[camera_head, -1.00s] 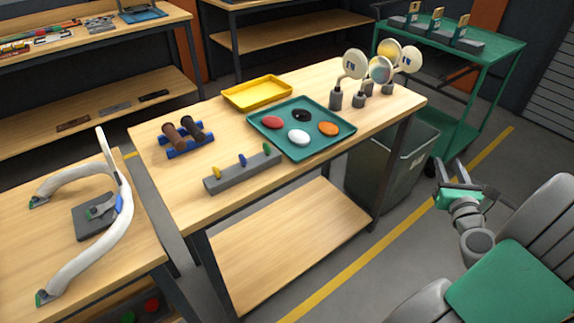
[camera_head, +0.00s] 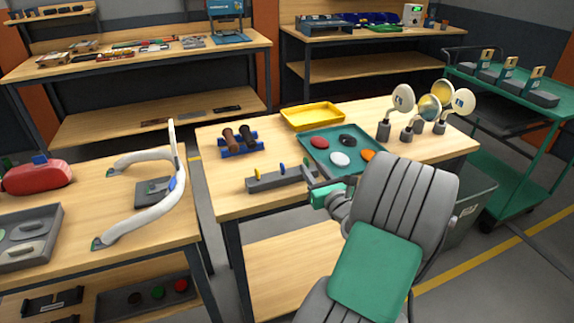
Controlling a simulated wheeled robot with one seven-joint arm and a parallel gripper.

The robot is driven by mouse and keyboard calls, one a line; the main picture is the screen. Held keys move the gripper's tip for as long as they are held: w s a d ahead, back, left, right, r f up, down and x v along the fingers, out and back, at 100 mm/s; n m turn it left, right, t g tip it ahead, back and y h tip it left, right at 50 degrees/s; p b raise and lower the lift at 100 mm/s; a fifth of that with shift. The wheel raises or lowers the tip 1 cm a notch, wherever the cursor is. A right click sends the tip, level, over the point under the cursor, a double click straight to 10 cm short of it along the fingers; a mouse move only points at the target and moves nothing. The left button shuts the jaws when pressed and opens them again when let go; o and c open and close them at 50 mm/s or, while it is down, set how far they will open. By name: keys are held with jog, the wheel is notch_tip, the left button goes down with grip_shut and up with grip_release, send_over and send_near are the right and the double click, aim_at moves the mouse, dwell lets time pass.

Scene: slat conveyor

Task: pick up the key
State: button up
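A grey rack (camera_head: 268,182) lies near the front edge of the middle wooden table. Small upright coloured pieces stand in it, apparently keys: a yellow one (camera_head: 254,169) at the left and a blue one (camera_head: 281,169) in the middle. A green one at the right end is hard to make out beside my gripper. My gripper (camera_head: 320,178) is in front of the rack's right end, with its fingers pointing toward the table. The fingers look apart, with nothing seen between them. The key meant by the task cannot be singled out.
A teal tray (camera_head: 311,135) with coloured oval pieces lies behind the rack. A yellow tray (camera_head: 312,117), a blue stand with dark rollers (camera_head: 238,144) and round-headed stands (camera_head: 402,98) share the table. A white curved frame (camera_head: 150,206) stands on the left table. My arm hides the table's front right.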

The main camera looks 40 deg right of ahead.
aim_at(304, 159)
jog(key=x, duration=0.7)
jog(key=shift+w+f+p, duration=0.2)
jog(key=shift+w+p, duration=0.15)
jog(key=shift+w, duration=0.05)
jog(key=shift+c, duration=0.3)
grip_shut()
